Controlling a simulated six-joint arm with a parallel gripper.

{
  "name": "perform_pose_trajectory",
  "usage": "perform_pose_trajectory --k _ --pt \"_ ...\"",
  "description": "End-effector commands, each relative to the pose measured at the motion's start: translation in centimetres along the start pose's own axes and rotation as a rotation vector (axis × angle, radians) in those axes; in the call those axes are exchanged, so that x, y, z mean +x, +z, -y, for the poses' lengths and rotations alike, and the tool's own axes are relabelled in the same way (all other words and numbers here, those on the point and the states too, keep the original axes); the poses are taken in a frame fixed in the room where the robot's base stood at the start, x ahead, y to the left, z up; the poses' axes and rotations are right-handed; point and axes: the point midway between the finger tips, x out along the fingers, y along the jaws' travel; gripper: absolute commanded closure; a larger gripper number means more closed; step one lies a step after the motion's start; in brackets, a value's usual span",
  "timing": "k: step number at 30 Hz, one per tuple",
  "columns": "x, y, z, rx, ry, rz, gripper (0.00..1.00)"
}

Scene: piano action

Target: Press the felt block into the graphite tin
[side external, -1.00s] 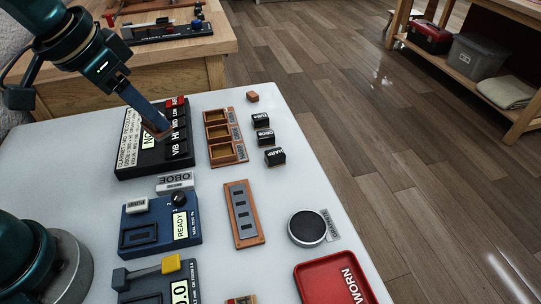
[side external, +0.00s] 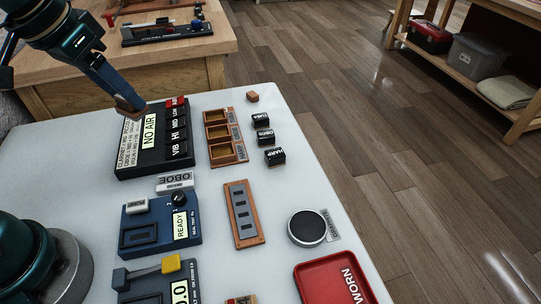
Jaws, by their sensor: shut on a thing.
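The graphite tin (side external: 307,228) is a round, low tin with a dark top and a pale rim, standing on the right side of the white table beside a small label. My gripper (side external: 131,106) is at the upper left, over the left part of the black device, far from the tin. It is shut on a small brown piece (side external: 130,110) at its tips; I cannot tell for sure that this is the felt block. A small reddish-brown block (side external: 252,96) lies alone near the table's far edge.
The black device (side external: 155,138) reads NO AIR. A wooden tray (side external: 240,153) with three compartments and several black labelled blocks (side external: 275,156) stand to its right. A blue READY device (side external: 160,223), a slotted wooden strip (side external: 258,240) and a red WORN tray (side external: 303,275) are nearer.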

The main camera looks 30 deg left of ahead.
Motion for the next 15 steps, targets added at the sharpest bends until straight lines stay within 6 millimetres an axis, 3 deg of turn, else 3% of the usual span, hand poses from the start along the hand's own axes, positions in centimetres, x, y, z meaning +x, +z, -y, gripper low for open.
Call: perform_pose_trajectory --k 5,9,11,15 --pt "-0.2 -0.8 0.2 -0.016 -0.007 -0.002 1.00" --pt "-0.5 -2.9 0.1 -0.016 -0.005 -0.001 1.00" --pt "-0.2 -4.2 -0.7 0.012 0.006 -0.001 1.00" --pt "1.0 -7.1 -4.5 0.115 0.050 0.002 1.00"
